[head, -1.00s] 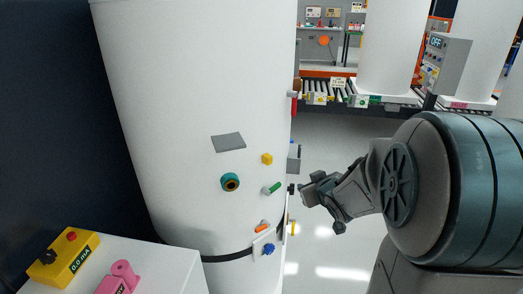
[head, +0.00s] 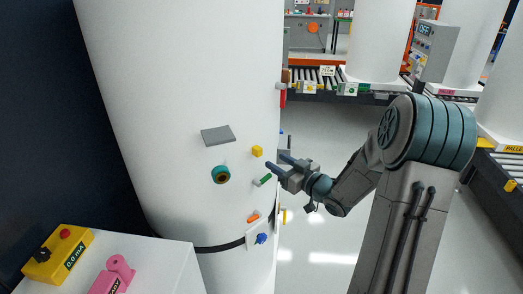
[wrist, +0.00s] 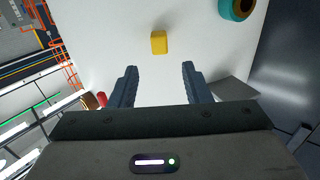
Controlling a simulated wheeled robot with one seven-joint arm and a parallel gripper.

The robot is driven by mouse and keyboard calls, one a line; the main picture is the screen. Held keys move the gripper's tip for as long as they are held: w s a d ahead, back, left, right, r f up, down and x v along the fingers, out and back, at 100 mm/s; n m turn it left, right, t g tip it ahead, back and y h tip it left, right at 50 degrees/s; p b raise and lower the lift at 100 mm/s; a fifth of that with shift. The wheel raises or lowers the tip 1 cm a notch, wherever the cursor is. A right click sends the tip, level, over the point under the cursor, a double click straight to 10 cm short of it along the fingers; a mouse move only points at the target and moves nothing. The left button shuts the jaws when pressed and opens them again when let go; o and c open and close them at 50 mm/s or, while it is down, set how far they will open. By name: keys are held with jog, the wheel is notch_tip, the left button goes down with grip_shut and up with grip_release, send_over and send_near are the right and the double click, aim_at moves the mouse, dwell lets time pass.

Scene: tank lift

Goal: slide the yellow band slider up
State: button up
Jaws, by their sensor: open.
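A small yellow block (head: 257,151), which I take for the yellow band slider, sits on the side of the white tank (head: 190,60). In the wrist view the yellow block (wrist: 159,42) lies ahead of the fingertips, in line with the gap between them and not between the fingers. My gripper (head: 275,161) is open and empty, pointing at the tank just right of the block. In the wrist view its two fingers (wrist: 159,68) are spread apart. Another yellow piece (head: 284,215) shows lower at the tank's right edge, too small to make out.
Near the block are a teal ring (head: 221,174), a green peg (head: 265,179), a grey plate (head: 217,135), an orange piece (head: 253,218) and a blue knob (head: 261,239). A white cabinet with a yellow box (head: 58,254) stands front left. Floor right of the tank is clear.

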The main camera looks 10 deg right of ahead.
aim_at(260, 151)
jog(key=p+x, duration=0.1)
jog(key=x, duration=0.7)
jog(key=shift+w, duration=0.1)
